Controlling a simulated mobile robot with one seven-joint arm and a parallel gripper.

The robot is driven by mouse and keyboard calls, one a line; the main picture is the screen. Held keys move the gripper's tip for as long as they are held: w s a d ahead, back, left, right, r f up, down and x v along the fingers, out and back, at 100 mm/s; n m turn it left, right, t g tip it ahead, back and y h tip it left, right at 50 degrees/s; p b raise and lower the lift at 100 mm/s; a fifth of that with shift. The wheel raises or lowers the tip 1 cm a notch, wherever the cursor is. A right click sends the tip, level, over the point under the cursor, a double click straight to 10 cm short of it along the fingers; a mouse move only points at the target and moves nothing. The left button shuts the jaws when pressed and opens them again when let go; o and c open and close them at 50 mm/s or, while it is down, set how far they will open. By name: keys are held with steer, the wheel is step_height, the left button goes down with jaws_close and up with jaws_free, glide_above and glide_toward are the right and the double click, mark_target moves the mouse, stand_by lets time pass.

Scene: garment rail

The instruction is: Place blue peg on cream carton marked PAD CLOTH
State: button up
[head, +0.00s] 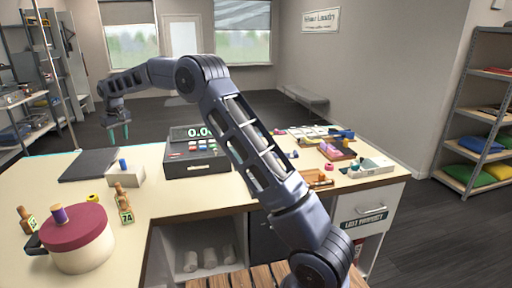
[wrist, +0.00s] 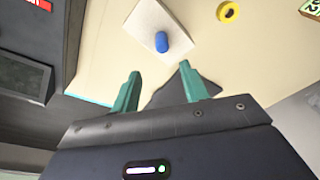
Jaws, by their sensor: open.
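A small blue peg (head: 123,163) stands on top of a low cream-white carton (head: 126,178) at the left of the counter. In the wrist view the blue peg (wrist: 161,41) rests on the carton's pale top (wrist: 150,22), apart from my fingers. No lettering on the carton can be read. My gripper (head: 119,134) is open and empty, raised above and behind the carton. Its two teal fingers (wrist: 161,76) show apart in the wrist view, with nothing between them.
A yellow ring (head: 93,198) lies near the carton, and a dark flat mat (head: 90,164) is left of it. A cash register (head: 197,158) stands to the right. A round maroon-lidded box (head: 75,240) and tagged wooden figures (head: 124,205) stand in front.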

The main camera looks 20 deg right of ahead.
steer(key=s+d+r+m, duration=0.1)
steer(key=d+r, duration=0.3)
steer(key=d, duration=0.3)
steer(key=s+d+r+t, duration=0.1)
steer(key=d+r, duration=0.3)
steer(key=d, duration=0.3)
steer(key=s+d+r+m, duration=0.15)
steer(key=d+r, duration=0.25)
steer(key=d, duration=0.4)
steer(key=s+d+r+m, duration=0.1)
steer(key=s+d+r, duration=0.1)
steer(key=s+d, duration=0.5)
steer(key=s+d+r+m, duration=0.1)
steer(key=s+d+r, duration=0.15)
steer(key=d, duration=0.75)
steer(key=s+d+f+m+t, duration=0.2)
steer(key=s+d, duration=1.1)
steer(key=s, duration=0.2)
steer(key=s+d+f, duration=0.2)
steer(key=s+f, duration=0.1)
steer(key=s, duration=0.2)
steer(key=s+d+f+m, duration=0.1)
steer(key=s+d+f, duration=0.1)
steer(key=s, duration=0.3)
steer(key=s+d+f+m+h, duration=0.1)
steer(key=s+d+f, duration=0.2)
steer(key=s+d, duration=0.1)
steer(key=shift+s+f, duration=0.3)
steer(key=shift+s, duration=0.25)
